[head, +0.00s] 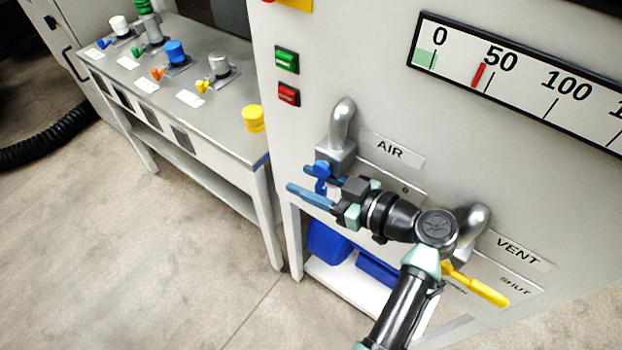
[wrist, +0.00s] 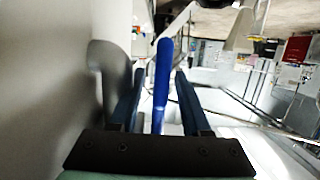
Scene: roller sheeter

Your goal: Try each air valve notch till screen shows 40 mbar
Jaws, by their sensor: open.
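The AIR valve (head: 342,125) is a silver elbow pipe on the white panel. Its blue handle (head: 321,172) points down, and also shows in the wrist view (wrist: 162,85). My gripper (head: 297,178) is open, with one finger on each side of the blue handle. In the wrist view the handle stands between the fingers, with gaps on both sides. The screen (head: 520,85) has a scale marked 0, 50 and 100. Its red pointer (head: 478,75) stands slightly left of the 50 tick. Notch marks by the AIR valve are mostly hidden by my gripper.
The VENT valve (head: 474,222) with a yellow handle (head: 480,287) is right of my wrist. Green (head: 287,60) and red (head: 288,95) buttons sit above left. A bench (head: 200,95) with small coloured valves stands left. Floor in front is clear.

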